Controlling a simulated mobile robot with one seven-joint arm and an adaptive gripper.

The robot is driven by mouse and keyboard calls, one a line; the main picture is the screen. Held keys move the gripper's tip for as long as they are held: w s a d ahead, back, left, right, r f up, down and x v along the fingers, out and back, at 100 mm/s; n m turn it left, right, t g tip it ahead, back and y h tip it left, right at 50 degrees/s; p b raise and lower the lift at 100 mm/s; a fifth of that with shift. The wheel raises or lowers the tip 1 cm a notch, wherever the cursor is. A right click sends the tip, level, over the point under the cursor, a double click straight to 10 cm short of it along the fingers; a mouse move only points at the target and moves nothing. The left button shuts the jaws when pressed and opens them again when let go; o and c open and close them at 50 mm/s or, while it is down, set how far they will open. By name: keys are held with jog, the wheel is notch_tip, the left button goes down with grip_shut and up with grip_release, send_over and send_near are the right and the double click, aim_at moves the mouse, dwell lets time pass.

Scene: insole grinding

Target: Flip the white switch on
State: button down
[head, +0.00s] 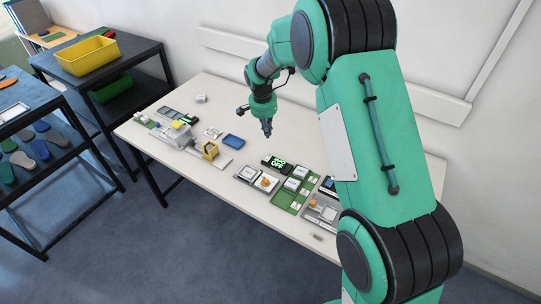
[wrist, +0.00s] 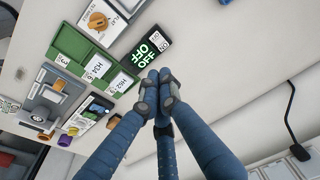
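A black box with green lettering that includes "OFF" (head: 275,162) lies on the white table. It also shows in the wrist view (wrist: 146,52), just beyond my fingertips, with a small white part at its upper right end. I cannot tell whether that part is the white switch. My gripper (head: 267,130) points down above the table, behind the black box in the head view. In the wrist view its dark fingertips (wrist: 160,88) meet, with nothing visible between them. The gripper looks apart from the box.
A green tray (head: 280,197) with white labelled blocks and a white panel with an orange knob (head: 265,183) lie near the box. A black shelf holds a yellow bin (head: 88,56). The back table strip is mostly clear.

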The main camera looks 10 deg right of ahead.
aim_at(271, 155)
jog(key=shift+r, duration=0.1)
dwell(0.3)
jog(key=shift+b, duration=0.3)
jog(key=f+b, duration=0.1)
jog(key=f, duration=0.3)
jog(key=w+d+f+b, duration=0.1)
jog(key=f, duration=0.4)
jog(key=w+f+b, duration=0.1)
jog(key=f, duration=0.3)
jog(key=shift+d+f, duration=0.4)
jog(key=shift+s, duration=0.1)
jog(key=shift+d+p, duration=0.1)
jog(key=shift+p, duration=0.4)
jog(key=shift+w+d+f+g+y+p, duration=0.2)
jog(key=shift+w+f+g+y+p, duration=0.15)
jog(key=shift+p, duration=0.65)
jog(key=shift+s+f, duration=0.1)
jog(key=shift+a, duration=0.1)
jog(key=shift+s, duration=0.1)
